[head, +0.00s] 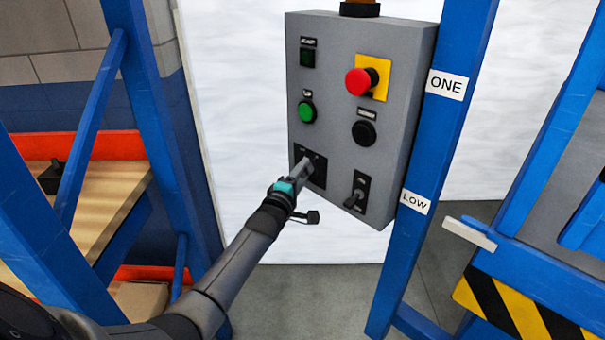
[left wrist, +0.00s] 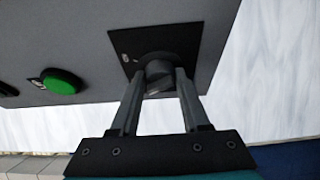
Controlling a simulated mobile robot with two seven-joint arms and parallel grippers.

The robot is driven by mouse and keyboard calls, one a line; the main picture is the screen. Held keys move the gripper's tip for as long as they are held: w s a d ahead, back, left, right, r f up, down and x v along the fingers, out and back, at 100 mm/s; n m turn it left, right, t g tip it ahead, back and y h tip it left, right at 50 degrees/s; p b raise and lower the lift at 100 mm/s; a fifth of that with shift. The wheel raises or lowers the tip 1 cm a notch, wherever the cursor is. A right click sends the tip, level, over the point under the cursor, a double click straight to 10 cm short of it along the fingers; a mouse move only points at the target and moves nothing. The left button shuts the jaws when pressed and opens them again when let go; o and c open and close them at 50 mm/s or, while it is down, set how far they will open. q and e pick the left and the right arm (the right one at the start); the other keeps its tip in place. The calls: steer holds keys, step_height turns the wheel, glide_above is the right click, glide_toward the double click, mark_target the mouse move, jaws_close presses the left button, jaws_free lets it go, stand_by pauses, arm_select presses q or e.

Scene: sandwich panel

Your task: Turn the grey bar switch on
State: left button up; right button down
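The grey bar switch (left wrist: 159,86) is a dark round knob with a grey bar across it, on a black square plate (left wrist: 188,41) in the left wrist view. In the head view its plate (head: 320,184) is at the lower left of the grey control panel, and my gripper hides the switch. My left gripper (head: 309,167) reaches the switch from the front. In the left wrist view its fingers (left wrist: 160,92) stand apart, one on each side of the knob. Whether they touch it is not clear. My right gripper is not in view.
The grey panel (head: 342,90) also carries a green button (head: 306,111), a red emergency button (head: 359,82), a black button (head: 364,132) and a small lever switch (head: 354,199). A blue post (head: 428,150) stands right of it. Blue shelving (head: 165,120) stands at the left.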

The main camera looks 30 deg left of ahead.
arm_select(q)
jaws_close()
